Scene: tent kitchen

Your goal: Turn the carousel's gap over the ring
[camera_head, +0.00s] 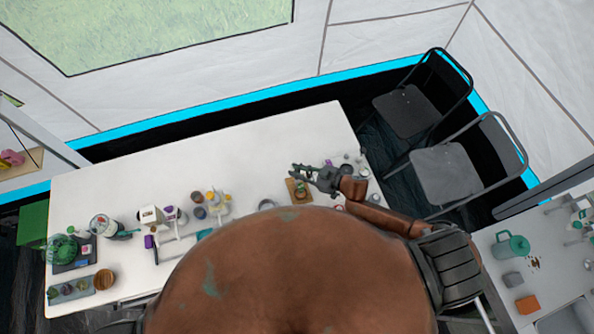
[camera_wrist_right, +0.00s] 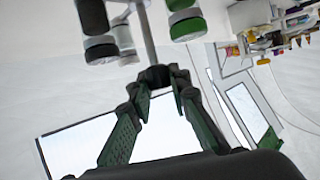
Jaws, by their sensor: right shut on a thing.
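My right gripper (camera_head: 300,173) reaches over the white table in the head view, its fingers pointing left. In the right wrist view its green-padded fingers (camera_wrist_right: 153,80) close on a dark knob (camera_wrist_right: 154,74) at the end of a thin metal rod (camera_wrist_right: 147,38). Jars surround the rod: dark-lidded ones (camera_wrist_right: 100,50) on the left and green ones (camera_wrist_right: 186,22) on the right. They look like the carousel's load; its base is out of view. A round ring-like outline (camera_head: 267,204) lies on the table left of the gripper; I cannot tell if it is the ring. My left gripper is not in view.
A wooden square piece (camera_head: 306,197) lies by the gripper. Small jars (camera_head: 364,172) stand near the right arm. White equipment (camera_head: 150,216) and a green mesh ball (camera_head: 61,249) are on the left. The table's upper middle is clear. Chairs (camera_head: 440,170) stand right.

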